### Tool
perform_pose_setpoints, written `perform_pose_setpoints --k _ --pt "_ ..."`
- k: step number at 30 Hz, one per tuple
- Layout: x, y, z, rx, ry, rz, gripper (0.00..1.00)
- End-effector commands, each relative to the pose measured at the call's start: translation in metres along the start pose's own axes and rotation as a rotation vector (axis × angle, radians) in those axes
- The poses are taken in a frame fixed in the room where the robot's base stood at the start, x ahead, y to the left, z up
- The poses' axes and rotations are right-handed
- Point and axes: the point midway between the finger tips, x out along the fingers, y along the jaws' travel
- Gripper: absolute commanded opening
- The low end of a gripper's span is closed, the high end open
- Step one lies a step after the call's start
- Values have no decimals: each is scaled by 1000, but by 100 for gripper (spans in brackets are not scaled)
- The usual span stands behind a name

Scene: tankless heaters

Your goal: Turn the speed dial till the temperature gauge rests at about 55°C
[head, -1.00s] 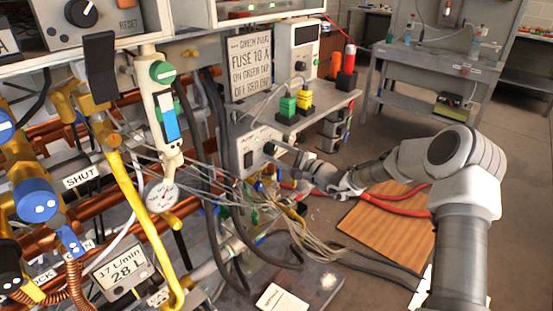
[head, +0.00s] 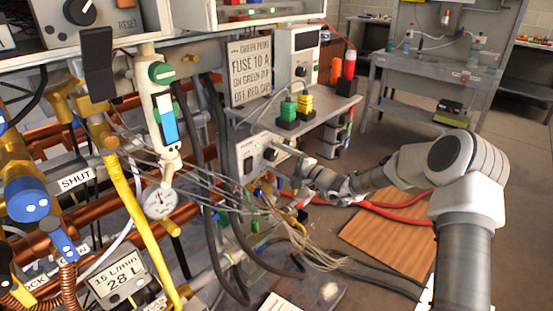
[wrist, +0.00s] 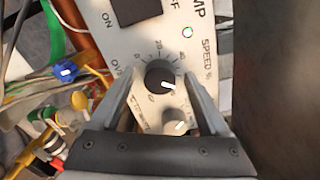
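The speed dial (wrist: 160,77) is a black round knob on a pale pump panel marked "SPEED %". A white pointer mark shows at its lower right edge. In the wrist view my gripper (wrist: 163,76) has one finger on each side of the dial, apart, with a slim gap visible beside the knob. In the head view my gripper (head: 290,152) reaches the pump box (head: 250,158), and the dial is hard to make out there. A round white gauge (head: 159,204) hangs below the white valve column. Its needle points roughly upward; its figures are too small to read.
A display (head: 118,278) reads 15 L/min and 28 L. A smaller knob (wrist: 176,122) sits below the dial, between my fingers. A green lamp (wrist: 187,32) and a dark switch (wrist: 135,8) are above. Loose wires (head: 225,190) hang left of the pump box.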

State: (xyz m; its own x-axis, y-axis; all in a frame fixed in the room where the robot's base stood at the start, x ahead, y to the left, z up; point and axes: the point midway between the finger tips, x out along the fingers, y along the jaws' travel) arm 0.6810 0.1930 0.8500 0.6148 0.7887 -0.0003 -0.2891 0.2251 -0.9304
Motion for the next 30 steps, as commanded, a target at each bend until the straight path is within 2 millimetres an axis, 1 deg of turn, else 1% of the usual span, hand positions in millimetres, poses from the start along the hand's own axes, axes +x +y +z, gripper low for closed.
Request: perform_pose_setpoints --k 9,11,14,17,24,30 --pt "-2 0 0 1 1 0 81" --pt "-6 -1 0 1 1 0 81" --pt "-19 -1 -1 1 2 1 81" --pt "-40 -2 -1 1 4 1 81" --pt "-100 -2 0 1 4 1 81" --pt "-143 -2 0 1 3 0 81"
